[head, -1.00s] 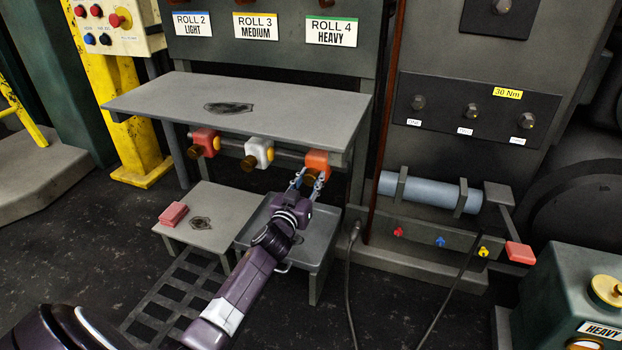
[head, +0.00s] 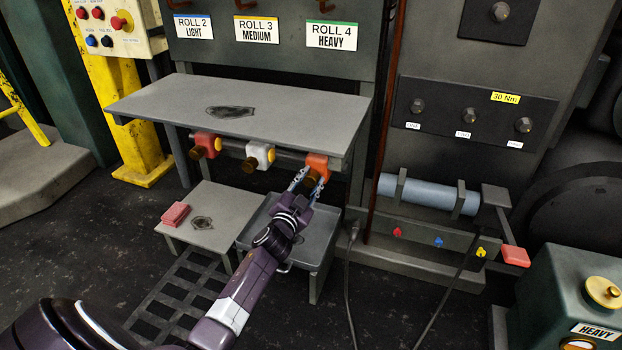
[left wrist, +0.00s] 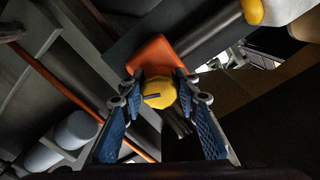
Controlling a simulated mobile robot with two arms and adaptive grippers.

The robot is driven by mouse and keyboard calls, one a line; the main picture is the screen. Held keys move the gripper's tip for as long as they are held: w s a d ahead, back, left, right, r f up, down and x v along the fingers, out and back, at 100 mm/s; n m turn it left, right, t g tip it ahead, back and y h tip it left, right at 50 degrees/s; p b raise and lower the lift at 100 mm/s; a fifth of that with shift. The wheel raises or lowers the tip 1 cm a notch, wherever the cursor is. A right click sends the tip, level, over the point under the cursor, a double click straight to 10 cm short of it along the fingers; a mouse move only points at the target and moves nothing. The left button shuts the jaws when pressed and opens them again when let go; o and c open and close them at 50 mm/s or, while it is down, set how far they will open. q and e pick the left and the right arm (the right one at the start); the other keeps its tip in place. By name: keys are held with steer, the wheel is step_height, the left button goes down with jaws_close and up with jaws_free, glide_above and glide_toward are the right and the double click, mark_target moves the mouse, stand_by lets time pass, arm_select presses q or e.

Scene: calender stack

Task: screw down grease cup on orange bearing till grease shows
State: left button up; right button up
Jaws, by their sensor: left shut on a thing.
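The orange bearing (head: 317,161) sits under the front right edge of the grey shelf, above a grey tray. Its grease cup (head: 310,183) shows brownish in the head view; in the left wrist view a yellow, faceted cup (left wrist: 158,93) with a dark mark faces me. My left gripper (head: 309,184) reaches up from below, its two blue fingers on either side of the cup, shut on it. The left wrist view shows the fingertips (left wrist: 158,88) beside the cup, with the orange bearing (left wrist: 156,58) behind. No grease is clearly visible on it. My right gripper is not in view.
A white bearing (head: 260,155) and a red bearing (head: 206,144) stand left of the orange one. The grey shelf (head: 310,107) is close above. The grey tray (head: 312,260) lies below. A low table (head: 226,232) holds red cloths (head: 175,214). A dark cable hangs to the right.

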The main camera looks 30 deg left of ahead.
arm_select(q)
steer(key=shift+m, duration=0.5)
steer(key=o, duration=1.2)
steer(key=shift+c, duration=0.2)
steer(key=shift+s, duration=0.15)
steer(key=v, duration=1.2)
